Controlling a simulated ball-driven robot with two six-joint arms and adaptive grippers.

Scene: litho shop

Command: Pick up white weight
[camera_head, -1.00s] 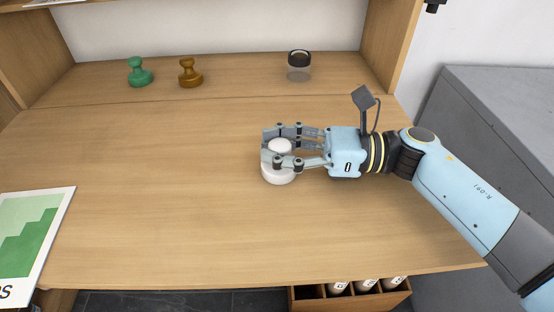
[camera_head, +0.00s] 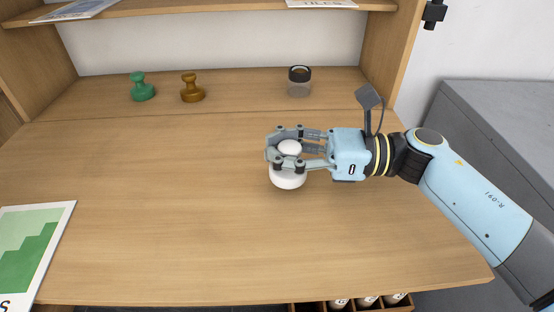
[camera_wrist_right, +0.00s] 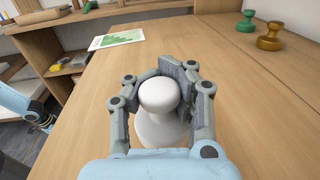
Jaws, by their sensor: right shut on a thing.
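The white weight (camera_head: 288,179) has a round knob on a wider base. My right gripper (camera_head: 273,153) is shut around its neck from the right, one finger on each side, below the knob. In the right wrist view the white weight (camera_wrist_right: 160,96) stands upright between the fingers of the right gripper (camera_wrist_right: 158,85), its lower base partly hidden by the gripper body. It appears slightly above the table, but the gap is hard to tell. My left gripper is not in view.
The wooden table (camera_head: 150,220) is clear around the weight. A green weight (camera_head: 142,88), a brown weight (camera_head: 191,89) and a dark-lidded jar (camera_head: 299,82) stand at the back. A green-patterned print (camera_head: 30,250) lies at the left. A compartmented box (camera_head: 310,307) with bottles sits below the front edge.

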